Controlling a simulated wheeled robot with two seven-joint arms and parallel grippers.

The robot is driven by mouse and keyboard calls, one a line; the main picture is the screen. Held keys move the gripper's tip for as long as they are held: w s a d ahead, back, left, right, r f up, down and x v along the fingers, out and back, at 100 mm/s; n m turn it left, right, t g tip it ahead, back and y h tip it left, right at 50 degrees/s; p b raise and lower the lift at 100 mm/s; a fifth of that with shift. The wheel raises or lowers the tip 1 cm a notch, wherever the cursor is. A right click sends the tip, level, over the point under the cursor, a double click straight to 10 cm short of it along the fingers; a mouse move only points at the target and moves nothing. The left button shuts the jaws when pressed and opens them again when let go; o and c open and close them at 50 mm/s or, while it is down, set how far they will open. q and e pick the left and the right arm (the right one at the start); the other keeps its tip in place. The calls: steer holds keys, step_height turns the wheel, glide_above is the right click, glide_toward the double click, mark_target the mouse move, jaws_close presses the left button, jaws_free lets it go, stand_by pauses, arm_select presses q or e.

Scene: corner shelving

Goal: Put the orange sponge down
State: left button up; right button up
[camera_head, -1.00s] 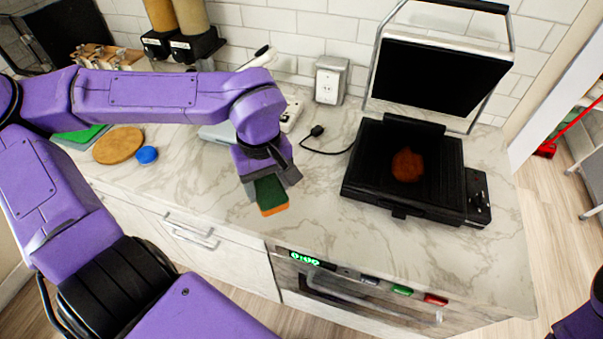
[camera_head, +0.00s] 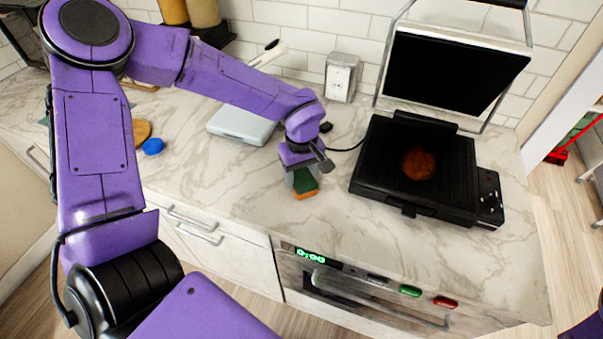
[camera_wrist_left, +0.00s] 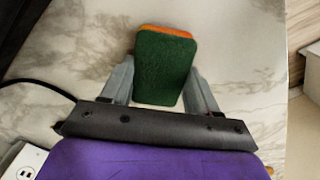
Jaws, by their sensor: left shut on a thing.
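The orange sponge (camera_head: 305,185) has a dark green top face and an orange layer beneath. It is at the marble counter, left of the black grill. My left gripper (camera_head: 302,173) points down and is shut on the sponge. In the left wrist view the sponge (camera_wrist_left: 164,65) lies between the two grey fingers of the gripper (camera_wrist_left: 162,82), its green face showing and an orange strip at its far edge. Whether its underside touches the counter cannot be told. My right gripper is not in view.
The open black grill (camera_head: 415,165) with a brown patty (camera_head: 419,163) stands right of the sponge. A grey-white flat box (camera_head: 241,125) lies behind it to the left. A socket (camera_head: 342,77) with a cord is at the wall. Counter (camera_head: 235,185) in front is clear.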

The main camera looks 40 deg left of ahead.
mark_target(301, 178)
arm_select(q)
steer(key=shift+s, duration=0.15)
steer(key=o, duration=0.9)
steer(key=shift+o, duration=0.2)
steer(key=shift+f, duration=0.1)
step_height(301, 178, up, 12)
steer(key=shift+r, duration=0.2)
